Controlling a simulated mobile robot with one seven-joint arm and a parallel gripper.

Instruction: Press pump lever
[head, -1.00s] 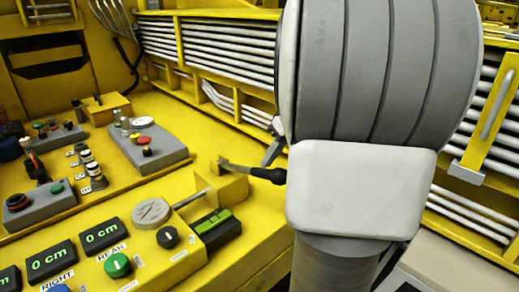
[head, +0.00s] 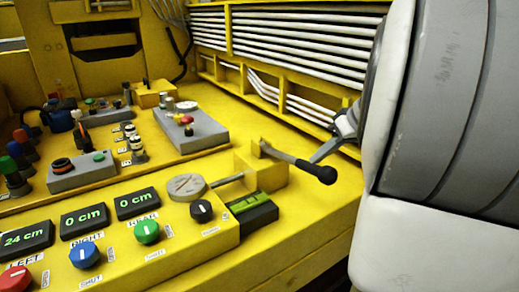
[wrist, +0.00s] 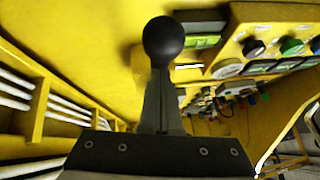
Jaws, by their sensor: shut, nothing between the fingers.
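The pump lever (head: 298,163) is a dark rod with a round black knob (head: 326,174). It leans out to the right from a yellow bracket on the yellow console. My gripper (head: 315,159) is shut and empty, its narrow grey tips close behind the lever, near the knob. In the wrist view the black knob (wrist: 164,40) is straight beyond the tips of my gripper (wrist: 160,72), which hide most of the rod. I cannot tell whether the tips touch the lever.
Beside the bracket are a round gauge (head: 187,187), a black knob (head: 201,211) and a black-green level (head: 251,212). Green, blue and red dials line the console front under displays reading 24 cm, 0 cm and 0 cm. White pipes (head: 300,50) line the back wall. My arm fills the right.

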